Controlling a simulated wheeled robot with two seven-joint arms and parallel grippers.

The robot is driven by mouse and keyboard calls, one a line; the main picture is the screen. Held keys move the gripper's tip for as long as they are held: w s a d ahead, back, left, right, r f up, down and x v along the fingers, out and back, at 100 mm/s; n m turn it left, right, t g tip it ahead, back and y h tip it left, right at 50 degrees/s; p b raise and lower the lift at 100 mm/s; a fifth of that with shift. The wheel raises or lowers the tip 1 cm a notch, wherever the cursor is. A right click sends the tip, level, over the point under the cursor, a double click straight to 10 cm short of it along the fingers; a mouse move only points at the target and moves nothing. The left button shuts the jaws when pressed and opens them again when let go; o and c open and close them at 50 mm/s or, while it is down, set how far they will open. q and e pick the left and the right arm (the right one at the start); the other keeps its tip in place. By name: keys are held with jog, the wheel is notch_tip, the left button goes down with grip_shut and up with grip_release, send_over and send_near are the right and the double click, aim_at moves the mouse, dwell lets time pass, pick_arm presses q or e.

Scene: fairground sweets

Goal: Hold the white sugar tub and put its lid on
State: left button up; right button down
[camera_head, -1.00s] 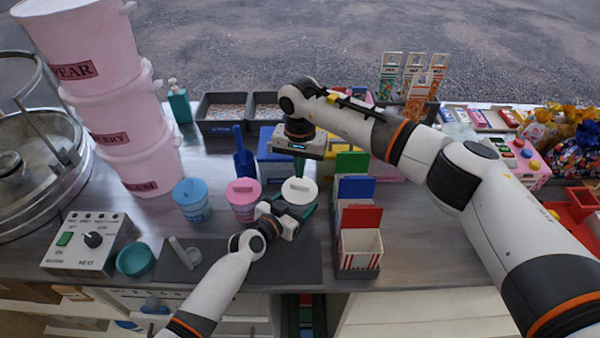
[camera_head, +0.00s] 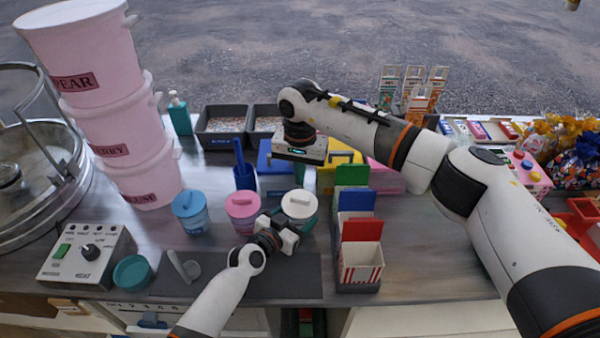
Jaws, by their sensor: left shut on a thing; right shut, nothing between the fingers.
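The white sugar tub's white lid (camera_head: 299,202), with a raised bar handle, lies over the tub's mouth at the middle of the table and looks level. I cannot tell whether it is pressed fully down. The tub's body is mostly hidden under the lid and behind my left gripper. My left gripper (camera_head: 288,226) is shut on the tub, from the front and low. My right gripper (camera_head: 300,165) points down above and behind the lid, shut and empty, apart from the lid; its fingertips are hard to make out.
A pink-lidded tub (camera_head: 242,205) and a blue-lidded tub (camera_head: 190,208) stand to the left. A rack of striped boxes and coloured cards (camera_head: 360,250) is close on the right. A dark mat (camera_head: 290,280) lies in front, with a scoop (camera_head: 184,266) at its left.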

pick_arm(q)
jog(key=o, duration=0.9)
jog(key=shift+r, duration=0.15)
pick_arm(e)
jog(key=shift+s, duration=0.1)
pick_arm(q)
jog(key=shift+o, duration=0.2)
jog(key=shift+s+f, duration=0.15)
jog(key=shift+f, duration=0.05)
jog(key=v, duration=1.2)
jog(key=shift+r, duration=0.2)
